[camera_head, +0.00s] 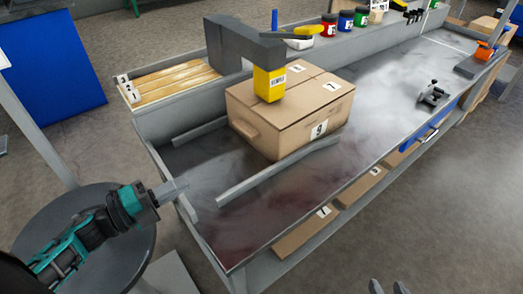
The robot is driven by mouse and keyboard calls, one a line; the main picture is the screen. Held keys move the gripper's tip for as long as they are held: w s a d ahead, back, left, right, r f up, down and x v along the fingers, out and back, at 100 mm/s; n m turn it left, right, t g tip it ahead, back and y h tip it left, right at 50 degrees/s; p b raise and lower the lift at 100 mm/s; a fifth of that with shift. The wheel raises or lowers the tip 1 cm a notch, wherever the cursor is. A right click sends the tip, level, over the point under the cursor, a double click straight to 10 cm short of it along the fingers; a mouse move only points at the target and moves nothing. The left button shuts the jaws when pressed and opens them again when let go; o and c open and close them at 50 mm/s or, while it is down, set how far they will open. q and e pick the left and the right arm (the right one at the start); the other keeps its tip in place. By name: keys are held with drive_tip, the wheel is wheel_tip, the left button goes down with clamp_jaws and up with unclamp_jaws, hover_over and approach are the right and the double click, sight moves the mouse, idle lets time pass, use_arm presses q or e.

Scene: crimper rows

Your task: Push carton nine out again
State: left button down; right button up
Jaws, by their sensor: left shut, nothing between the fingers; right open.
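A closed brown carton (262,137) with a 9 label on its near right side sits on the grey metal bench (390,115). It stands between two low guide rails, a long near one (265,175) and a far one (200,131). The yellow crimper head (269,84) on a grey arm (235,42) hangs over its top and hides part of it. My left gripper (178,187) is shut and empty at the bench's left end, apart from the carton. My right gripper (388,287) is open at the bottom edge; only its fingertips show.
A tray of wooden strips (170,82) labelled 1, 2, 3 stands behind the rails. Coloured jars (345,21) stand on the back ledge. Cartons (305,232) lie on a shelf below. The bench between carton and device is clear.

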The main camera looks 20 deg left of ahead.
sight(272, 138)
use_arm(q)
drive_tip(key=b+x, duration=0.2)
drive_tip(key=x, duration=2)
drive_tip(key=shift+w+d+r, duration=0.1)
drive_tip(key=shift+w+d, duration=0.3)
drive_tip(key=shift+w, duration=0.2)
